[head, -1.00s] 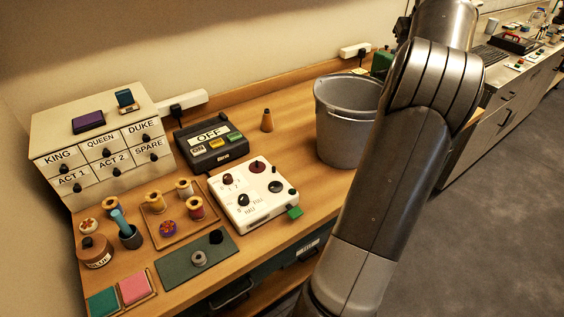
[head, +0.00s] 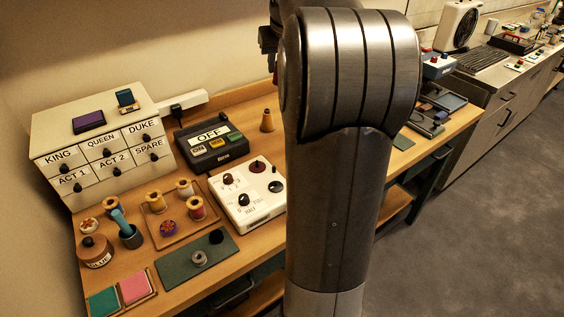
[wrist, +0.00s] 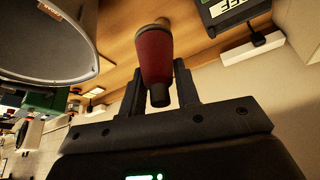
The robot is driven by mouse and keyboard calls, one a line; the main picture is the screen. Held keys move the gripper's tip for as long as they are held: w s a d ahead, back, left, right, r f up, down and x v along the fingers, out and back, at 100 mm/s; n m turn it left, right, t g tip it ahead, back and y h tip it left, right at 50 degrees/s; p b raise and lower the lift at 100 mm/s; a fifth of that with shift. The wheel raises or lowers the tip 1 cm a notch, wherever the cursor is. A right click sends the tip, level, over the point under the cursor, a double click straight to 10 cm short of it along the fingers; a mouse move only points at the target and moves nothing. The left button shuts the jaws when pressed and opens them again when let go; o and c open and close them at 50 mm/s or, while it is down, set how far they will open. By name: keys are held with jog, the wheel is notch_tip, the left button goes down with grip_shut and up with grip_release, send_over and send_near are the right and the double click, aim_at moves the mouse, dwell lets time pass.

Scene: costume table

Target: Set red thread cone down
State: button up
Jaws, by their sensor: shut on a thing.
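The red thread cone (wrist: 156,58) is between the two fingers of my gripper (wrist: 160,88) in the wrist view. My gripper is shut on it. The cone's narrow dark end points toward the gripper and its wider end points toward the wooden tabletop (wrist: 118,76). I cannot tell whether the cone touches the tabletop. A tan cone (head: 267,121) stands upright on the table behind the white control box (head: 248,200).
A grey metal bucket (wrist: 45,45) is close on the left in the wrist view; my arm hides it in the head view. The dark OFF display box (head: 211,142) also shows in the wrist view (wrist: 230,12).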

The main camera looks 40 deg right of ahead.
jog(key=f, duration=2.8)
jog(key=shift+d+f, duration=0.2)
jog(key=shift+d, duration=0.05)
jog(key=o, duration=0.5)
jog(key=shift+f, duration=0.15)
jog(key=o, duration=0.5)
jog(key=shift+c, duration=0.2)
